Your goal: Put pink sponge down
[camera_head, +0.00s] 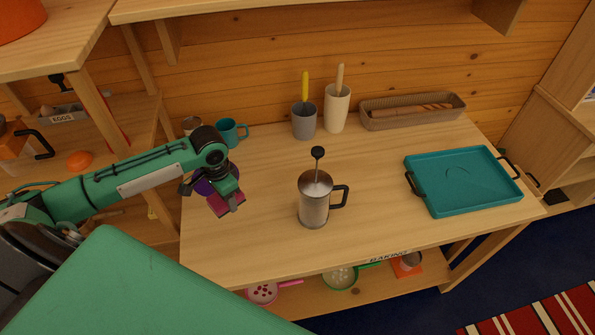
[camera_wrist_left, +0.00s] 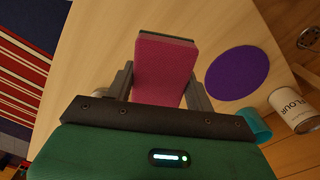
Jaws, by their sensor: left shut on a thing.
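The pink sponge (camera_head: 226,203) is held in my left gripper (camera_head: 222,194) near the left edge of the wooden table (camera_head: 265,240). In the left wrist view the sponge (camera_wrist_left: 165,72) sits between the two fingers, which are shut on it. It shows a pink broad face and a dark layer along its far end. Whether it touches the tabletop is hard to tell. A purple round mat (camera_head: 203,184) lies partly hidden behind my gripper; it shows whole in the left wrist view (camera_wrist_left: 237,73), beside the sponge. My right gripper is in neither view.
A metal French press (camera_head: 314,203) stands mid-table, right of my gripper. A teal mug (camera_head: 229,133) and a flour can (camera_wrist_left: 293,110) are at the back left. Two utensil cups (camera_head: 304,121), a basket (camera_head: 412,112) and a teal tray (camera_head: 461,180) stand further right. The front table middle is clear.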

